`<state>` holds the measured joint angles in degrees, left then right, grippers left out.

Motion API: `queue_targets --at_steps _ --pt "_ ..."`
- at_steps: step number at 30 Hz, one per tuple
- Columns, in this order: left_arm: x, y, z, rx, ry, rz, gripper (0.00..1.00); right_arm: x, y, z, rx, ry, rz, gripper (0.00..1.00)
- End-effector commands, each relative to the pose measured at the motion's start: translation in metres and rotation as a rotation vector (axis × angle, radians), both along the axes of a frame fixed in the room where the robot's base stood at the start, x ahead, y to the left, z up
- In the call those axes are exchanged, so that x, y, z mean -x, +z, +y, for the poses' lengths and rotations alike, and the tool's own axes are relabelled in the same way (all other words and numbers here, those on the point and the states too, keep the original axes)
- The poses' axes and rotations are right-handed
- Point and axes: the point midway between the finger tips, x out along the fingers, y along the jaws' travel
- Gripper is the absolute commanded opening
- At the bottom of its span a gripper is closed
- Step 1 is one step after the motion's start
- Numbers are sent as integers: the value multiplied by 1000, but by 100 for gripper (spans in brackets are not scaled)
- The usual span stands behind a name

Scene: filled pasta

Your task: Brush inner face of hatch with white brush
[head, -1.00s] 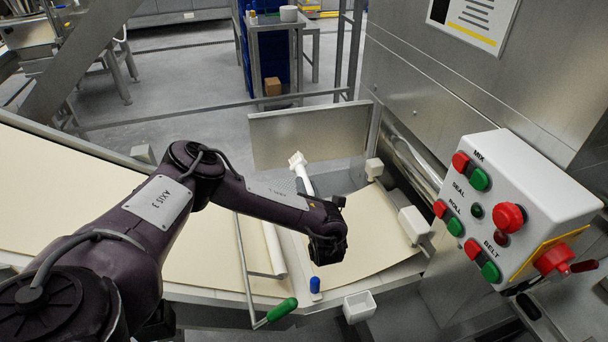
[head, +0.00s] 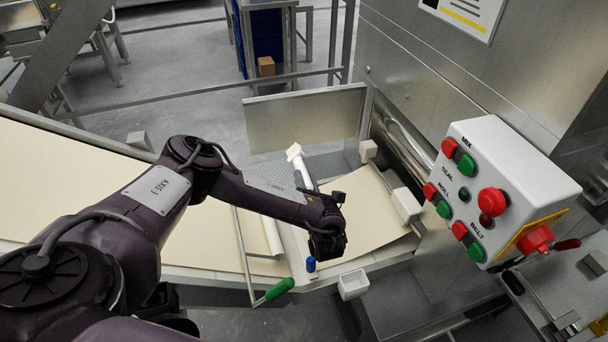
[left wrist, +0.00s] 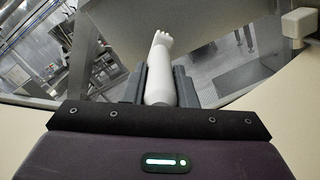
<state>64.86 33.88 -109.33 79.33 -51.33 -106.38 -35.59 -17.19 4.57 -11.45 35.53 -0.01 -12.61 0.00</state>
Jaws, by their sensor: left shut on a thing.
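The hatch (head: 305,118) is a flat grey metal panel standing upright behind the table, hinged near the machine side at its right. My left gripper (left wrist: 158,88) is shut on the white brush (left wrist: 160,68); the handle lies between its fingers and the bristle head points away from the wrist. In the head view the white brush (head: 297,160) reaches up to near the hatch's lower edge; I cannot tell if it touches. The left gripper's fingers are mostly hidden there behind the wrist. My right gripper is not in view.
A control box (head: 505,190) with red and green buttons stands at the right. A green-handled bar (head: 279,289), a blue-capped item (head: 311,265) and a small white bin (head: 353,284) lie near the front edge. Cream sheet (head: 365,225) covers the table.

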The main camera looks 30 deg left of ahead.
Motion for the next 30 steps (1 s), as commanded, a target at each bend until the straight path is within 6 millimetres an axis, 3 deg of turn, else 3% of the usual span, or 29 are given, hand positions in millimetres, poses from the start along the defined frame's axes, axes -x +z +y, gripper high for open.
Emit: queue_targets --at_steps 14,30 --pt "-3 -1 3 -1 0 -1 2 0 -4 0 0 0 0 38" --pt "-39 -9 42 -3 -1 -4 2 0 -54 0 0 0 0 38"
